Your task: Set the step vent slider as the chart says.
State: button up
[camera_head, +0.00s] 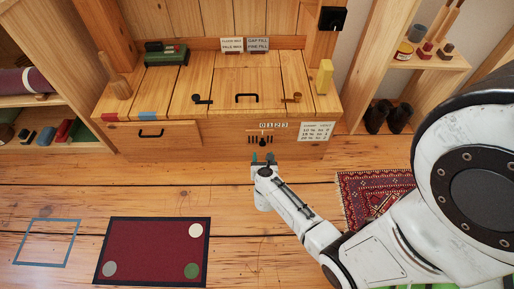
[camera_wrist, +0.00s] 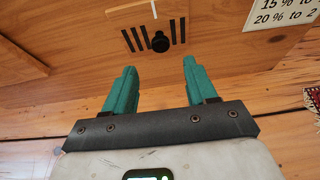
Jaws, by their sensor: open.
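The step vent slider's black knob (camera_head: 262,143) sits among dark vertical slots on the step's wooden front face. The wrist view shows the knob (camera_wrist: 160,42) near the middle of the slots. A number strip (camera_head: 273,126) reading 0 to 3 is above; the knob appears near its left end, but its exact setting is unclear. The chart (camera_head: 317,131) is a white card to the right; its part in the wrist view (camera_wrist: 280,10) reads "15 %" and "20 % to 2", cut off. My gripper (camera_wrist: 157,75) is open and empty, its teal fingers short of the knob and either side of it.
A drawer with a black handle (camera_head: 151,134) is left of the vent. Latches and a handle (camera_head: 246,97) lie on the step top, with a yellow block (camera_head: 325,76) at right. A dark red mat (camera_head: 155,250) and patterned rug (camera_head: 372,195) lie on the floor.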

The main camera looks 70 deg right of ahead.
aim_at(263, 145)
jog(key=b+x, duration=0.3)
jog(key=x, duration=0.5)
jog(key=shift+d, duration=0.15)
jog(key=shift+c, duration=0.4)
grip_shut()
